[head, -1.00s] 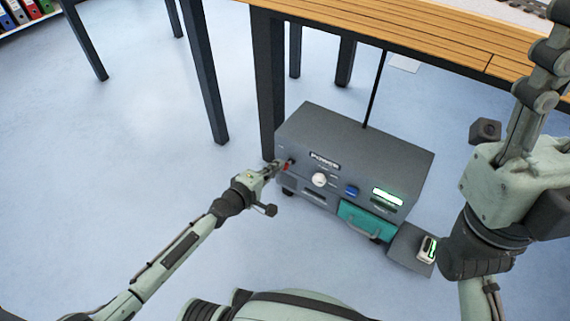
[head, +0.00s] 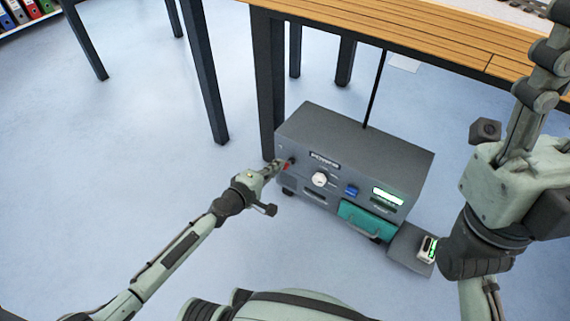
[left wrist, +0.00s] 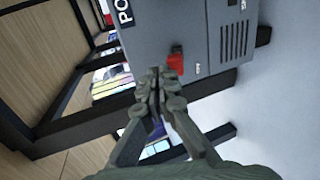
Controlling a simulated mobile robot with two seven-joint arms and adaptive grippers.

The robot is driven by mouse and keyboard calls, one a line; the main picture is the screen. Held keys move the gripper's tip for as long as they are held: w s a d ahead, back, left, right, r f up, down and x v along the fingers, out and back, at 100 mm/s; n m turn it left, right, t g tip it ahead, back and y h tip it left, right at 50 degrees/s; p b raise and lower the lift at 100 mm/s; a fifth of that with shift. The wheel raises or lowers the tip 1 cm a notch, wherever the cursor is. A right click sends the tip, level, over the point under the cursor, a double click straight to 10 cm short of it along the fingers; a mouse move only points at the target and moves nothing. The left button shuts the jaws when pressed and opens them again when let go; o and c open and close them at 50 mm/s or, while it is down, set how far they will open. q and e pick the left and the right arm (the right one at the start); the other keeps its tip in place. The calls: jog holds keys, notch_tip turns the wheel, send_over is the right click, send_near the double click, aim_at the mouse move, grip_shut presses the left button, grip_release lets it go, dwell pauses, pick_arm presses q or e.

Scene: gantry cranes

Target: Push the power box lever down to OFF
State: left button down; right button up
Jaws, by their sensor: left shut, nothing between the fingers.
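The grey power box (head: 350,150) stands on the floor by the table leg. Its red lever (head: 287,167) is at the left end of the front face, and shows as a red handle (left wrist: 176,62) in the left wrist view. My left gripper (head: 274,168) is shut and empty, with its fingertips (left wrist: 160,72) right beside the red handle. I cannot tell whether they touch it. My right arm is at the right of the head view, with its fingers out of frame.
The wooden table (head: 400,40) overhangs behind the box, with a dark table leg (head: 268,85) close to the box's left end. A white knob (head: 319,179), a blue button (head: 351,191) and a teal drawer (head: 366,219) are on the box front.

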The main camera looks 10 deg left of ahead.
aim_at(293, 149)
pick_arm(q)
jog(key=shift+w, duration=0.1)
jog(key=shift+w+d, duration=0.35)
jog(key=shift+w, duration=0.55)
jog(key=shift+w+d, duration=0.3)
jog(key=shift+w, duration=0.6)
jog(key=shift+w+d, duration=0.35)
jog(key=shift+w, duration=0.55)
